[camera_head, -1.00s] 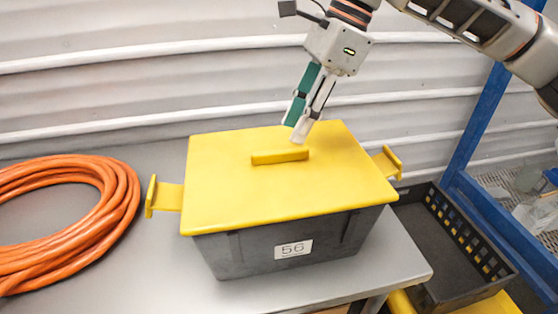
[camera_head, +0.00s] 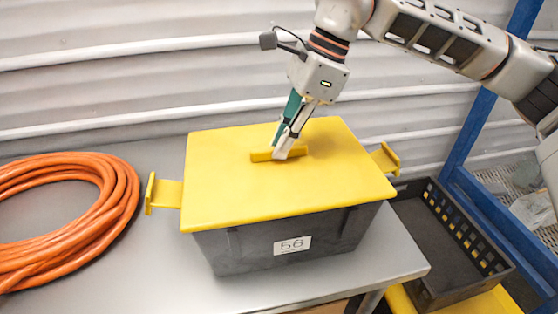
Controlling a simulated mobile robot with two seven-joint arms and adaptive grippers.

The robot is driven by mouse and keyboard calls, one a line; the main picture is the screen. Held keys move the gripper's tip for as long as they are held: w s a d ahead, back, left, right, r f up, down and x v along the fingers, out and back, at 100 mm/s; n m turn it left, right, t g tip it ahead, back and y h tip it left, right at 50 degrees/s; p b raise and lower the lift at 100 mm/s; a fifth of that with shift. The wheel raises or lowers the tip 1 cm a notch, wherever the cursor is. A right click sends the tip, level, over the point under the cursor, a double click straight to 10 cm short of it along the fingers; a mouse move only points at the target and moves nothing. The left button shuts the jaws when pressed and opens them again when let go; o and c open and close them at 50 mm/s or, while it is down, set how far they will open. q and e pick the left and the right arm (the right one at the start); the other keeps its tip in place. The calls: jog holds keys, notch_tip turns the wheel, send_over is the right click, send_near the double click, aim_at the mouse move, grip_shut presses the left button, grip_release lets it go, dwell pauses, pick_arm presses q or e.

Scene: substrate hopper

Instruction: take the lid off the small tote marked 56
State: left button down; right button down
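The small tote (camera_head: 225,252) is dark grey, with a white label reading 56 on its front, and stands on the grey table. Its flat yellow lid (camera_head: 225,195) sits on top, with a side tab at the left and another at the right. A low yellow handle bar (camera_head: 262,156) rises from the lid. My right gripper (camera_head: 279,149) points down at this bar, with its white fingertip in front and the green-padded finger behind. The fingers hide part of the bar, and I cannot tell whether they are closed on it. My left gripper is out of view.
A coil of orange hose (camera_head: 120,205) lies on the table (camera_head: 165,270) left of the tote. A black crate (camera_head: 428,245) with slotted sides stands lower at the right, beside a blue frame post (camera_head: 470,135). A corrugated wall rises behind.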

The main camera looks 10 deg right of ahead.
jog(key=shift+r, duration=0.15)
jog(key=shift+r, duration=0.55)
notch_tip(320, 180, up, 19)
jog(key=p, duration=0.1)
jog(key=shift+f, duration=0.15)
